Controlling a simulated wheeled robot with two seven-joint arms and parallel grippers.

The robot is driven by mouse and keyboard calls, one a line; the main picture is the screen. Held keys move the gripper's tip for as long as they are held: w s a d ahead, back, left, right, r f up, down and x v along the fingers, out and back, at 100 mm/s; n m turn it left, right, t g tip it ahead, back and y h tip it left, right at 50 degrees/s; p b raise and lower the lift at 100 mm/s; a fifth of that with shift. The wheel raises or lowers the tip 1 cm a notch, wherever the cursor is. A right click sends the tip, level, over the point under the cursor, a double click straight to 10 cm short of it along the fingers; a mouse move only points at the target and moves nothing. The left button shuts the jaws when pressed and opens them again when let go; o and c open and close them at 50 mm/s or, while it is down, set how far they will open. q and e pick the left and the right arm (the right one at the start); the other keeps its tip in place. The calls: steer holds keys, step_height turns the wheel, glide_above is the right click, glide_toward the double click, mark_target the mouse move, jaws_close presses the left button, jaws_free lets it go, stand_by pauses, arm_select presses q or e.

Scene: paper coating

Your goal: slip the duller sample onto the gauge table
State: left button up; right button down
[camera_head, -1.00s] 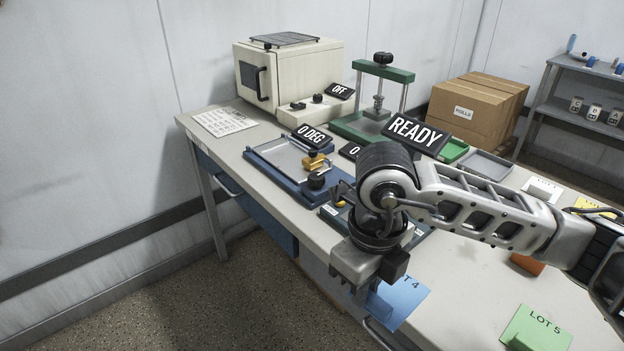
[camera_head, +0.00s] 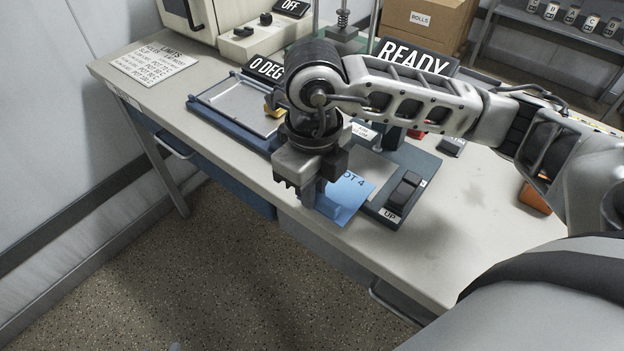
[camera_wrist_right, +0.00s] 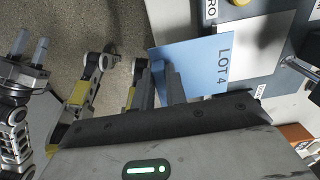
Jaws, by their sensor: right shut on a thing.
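The blue LOT 4 sample card (camera_head: 347,197) is pinched along its edge in my right gripper (camera_head: 308,192) at the table's front edge. In the right wrist view the card (camera_wrist_right: 196,62) juts from between the closed fingers (camera_wrist_right: 171,85). The gauge has a blue-grey base (camera_head: 418,163) with an UP switch. Its flat white plate (camera_wrist_right: 268,45) shows beyond the card in the right wrist view. The card overlaps the base's near-left edge in view; I cannot tell whether they touch. My left gripper (camera_wrist_right: 31,47) shows in the right wrist view, its two fingers apart and empty.
A blue coater with a pale bed (camera_head: 240,106) lies left of my right gripper. A printed limits sheet (camera_head: 156,64) lies at the far left. A READY sign (camera_head: 415,57) stands behind my right forearm. An orange object (camera_head: 534,197) sits at right. The front right tabletop is clear.

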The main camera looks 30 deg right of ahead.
steer(key=shift+f+b, duration=0.4)
steer(key=shift+f, duration=0.5)
steer(key=shift+w+d+r, duration=0.1)
steer(key=shift+w+d, duration=0.2)
steer(key=shift+d, duration=0.35)
steer(key=shift+w+d+r, duration=0.1)
steer(key=shift+w+d, duration=0.2)
steer(key=shift+d, duration=0.35)
steer(key=shift+w+d+f+b, duration=0.15)
steer(key=shift+w+d, duration=0.2)
steer(key=shift+d, duration=0.5)
steer(key=shift+w+d+r+b, duration=0.15)
steer(key=shift+w+d, duration=0.25)
steer(key=shift+d, duration=0.5)
steer(key=shift+w+d+f+b, duration=0.15)
steer(key=shift+w+d, duration=0.2)
steer(key=shift+d, duration=0.5)
steer(key=shift+f+b, duration=0.25)
steer(key=shift+b, duration=0.2)
steer(key=c, duration=1.3)
jaws_free()
steer(key=shift+c, duration=0.2)
steer(key=shift+r, duration=0.1)
step_height(320, 180, up, 16)
steer(key=p, duration=0.2)
